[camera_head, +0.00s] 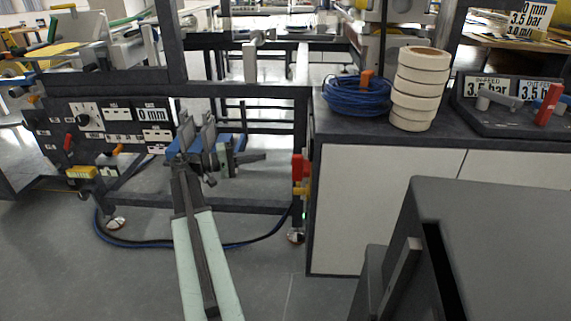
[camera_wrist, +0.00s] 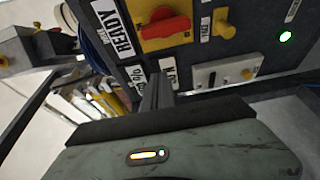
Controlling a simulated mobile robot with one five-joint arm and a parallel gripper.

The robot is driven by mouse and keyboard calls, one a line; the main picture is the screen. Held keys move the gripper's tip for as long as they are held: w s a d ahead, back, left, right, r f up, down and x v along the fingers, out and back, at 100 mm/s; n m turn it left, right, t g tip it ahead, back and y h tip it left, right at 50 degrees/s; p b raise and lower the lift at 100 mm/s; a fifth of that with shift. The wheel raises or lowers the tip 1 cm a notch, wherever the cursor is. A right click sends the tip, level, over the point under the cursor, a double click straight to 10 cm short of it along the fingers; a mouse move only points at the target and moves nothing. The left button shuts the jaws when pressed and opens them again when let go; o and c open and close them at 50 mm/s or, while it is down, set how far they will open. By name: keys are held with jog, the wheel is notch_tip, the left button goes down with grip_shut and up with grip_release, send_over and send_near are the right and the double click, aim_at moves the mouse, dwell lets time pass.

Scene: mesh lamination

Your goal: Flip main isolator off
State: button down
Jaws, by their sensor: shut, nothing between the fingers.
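The main isolator is a red rotary handle on a yellow plate (camera_wrist: 166,27), set on a dark panel at the top of the wrist view. Its handle lies roughly across the picture, slightly tilted. In the head view a red and yellow switch (camera_head: 300,168), seen edge-on on the frame post, appears to be the same isolator. My gripper (camera_head: 262,156) is shut and empty, pointing right towards that post with a gap between. In the wrist view my gripper's fingertips (camera_wrist: 158,78) are below the red handle and do not appear to touch it.
Beside the isolator are a yellow knob (camera_wrist: 223,26), a lit green lamp (camera_wrist: 286,37) and a white switch plate (camera_wrist: 227,73). A dark-topped cabinet (camera_head: 400,205) stands right of the post, carrying blue cable (camera_head: 357,97) and stacked tape rolls (camera_head: 418,88). A hose (camera_head: 150,243) lies on the floor.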

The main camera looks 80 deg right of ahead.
aim_at(301, 168)
jog(key=shift+s, duration=0.1)
jog(key=s, duration=0.9)
jog(key=shift+d, duration=0.15)
jog(key=shift+s, duration=0.1)
